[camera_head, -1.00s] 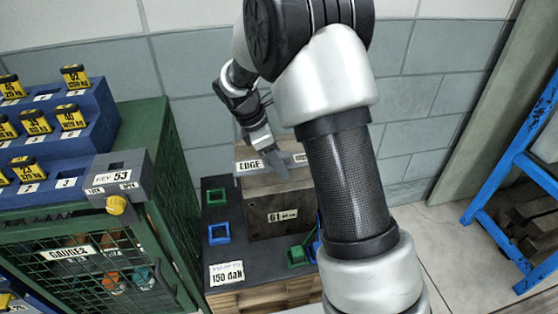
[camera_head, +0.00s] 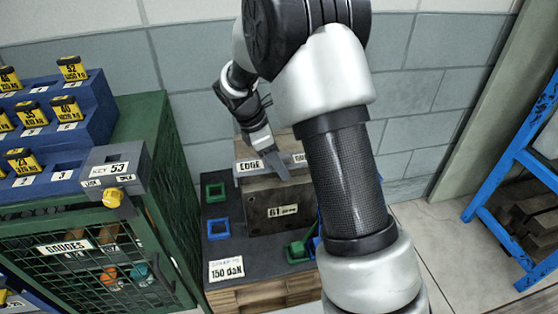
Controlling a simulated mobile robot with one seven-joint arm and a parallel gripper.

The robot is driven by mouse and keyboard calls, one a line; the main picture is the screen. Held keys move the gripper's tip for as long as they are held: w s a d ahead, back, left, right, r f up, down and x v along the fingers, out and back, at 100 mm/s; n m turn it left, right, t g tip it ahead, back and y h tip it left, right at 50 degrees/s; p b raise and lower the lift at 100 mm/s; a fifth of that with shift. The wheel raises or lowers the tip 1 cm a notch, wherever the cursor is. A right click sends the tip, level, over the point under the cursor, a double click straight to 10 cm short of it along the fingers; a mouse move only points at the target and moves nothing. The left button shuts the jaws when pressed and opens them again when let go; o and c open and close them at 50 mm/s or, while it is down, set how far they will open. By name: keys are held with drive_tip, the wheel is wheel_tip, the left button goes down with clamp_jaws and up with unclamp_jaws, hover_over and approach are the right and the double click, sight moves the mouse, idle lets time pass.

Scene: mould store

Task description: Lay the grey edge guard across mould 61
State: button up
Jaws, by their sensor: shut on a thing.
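The grey edge guard (camera_head: 249,168), marked EDGE, lies at the top front edge of mould 61 (camera_head: 262,215), a dark block with a "61" label. My arm hides part of the guard's right side. My gripper (camera_head: 276,164) is shut on the edge guard from above. Whether the guard rests fully on the mould or sits slightly above it, I cannot tell. The mould stands on a dark-topped wooden pallet (camera_head: 222,260), and my arm covers its right side.
Green and blue square frames (camera_head: 218,229) lie on the pallet top beside the mould. A green mesh cabinet (camera_head: 160,190) labelled GAUGES, with a key box (camera_head: 110,175) and yellow gauges, stands close on the left. A blue rack (camera_head: 505,190) stands at the right; floor between is clear.

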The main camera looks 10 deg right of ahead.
drive_tip(key=r+p, duration=0.1)
drive_tip(key=p, duration=0.1)
drive_tip(key=shift+p, duration=0.3)
drive_tip(key=shift+f+p, duration=0.2)
drive_tip(key=shift+p, duration=0.1)
drive_tip(key=shift+f+b, duration=0.3)
drive_tip(key=shift+b, duration=0.2)
drive_tip(key=shift+f, duration=0.15)
